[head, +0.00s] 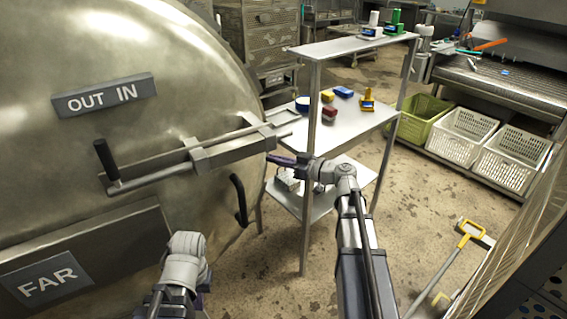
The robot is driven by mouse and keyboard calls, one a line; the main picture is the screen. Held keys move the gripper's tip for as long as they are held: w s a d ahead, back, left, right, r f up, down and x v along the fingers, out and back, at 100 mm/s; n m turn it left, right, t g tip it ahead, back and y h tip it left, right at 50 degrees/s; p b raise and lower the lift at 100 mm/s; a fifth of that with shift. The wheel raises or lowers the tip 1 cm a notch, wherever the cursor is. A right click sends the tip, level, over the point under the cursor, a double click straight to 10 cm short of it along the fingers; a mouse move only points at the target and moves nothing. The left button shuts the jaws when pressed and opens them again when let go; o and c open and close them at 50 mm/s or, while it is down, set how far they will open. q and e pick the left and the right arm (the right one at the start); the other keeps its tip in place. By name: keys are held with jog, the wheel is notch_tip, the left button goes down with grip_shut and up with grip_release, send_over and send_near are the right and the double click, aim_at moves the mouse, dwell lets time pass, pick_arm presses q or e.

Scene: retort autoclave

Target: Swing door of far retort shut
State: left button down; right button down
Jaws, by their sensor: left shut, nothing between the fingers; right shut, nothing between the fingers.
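The far retort's large round metal door (150,60) fills the left of the head view, with a "FAR" plate (48,278) and an "OUT IN" plate (104,95). A sliding bolt bar (165,172) with a black upright handle (106,160) crosses it and reaches past its right edge. A curved black handle (239,202) sits near that edge. My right gripper (275,159) is shut and empty, its purple fingers pointing left beside the door's edge; contact is unclear. My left gripper (187,243) is low before the door, its fingertips hidden. The door's gap is not visible.
A metal shelf rack (350,112) with small coloured items stands right of the door, close behind my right gripper. Green (420,118) and white crates (462,135) sit under a conveyor. A yellow-handled tool (462,240) is at right. Floor between is clear.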

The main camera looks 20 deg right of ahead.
jog(key=x, duration=0.8)
jog(key=shift+w+a+b, duration=0.15)
jog(key=shift+w+b, duration=0.05)
jog(key=shift+b, duration=0.15)
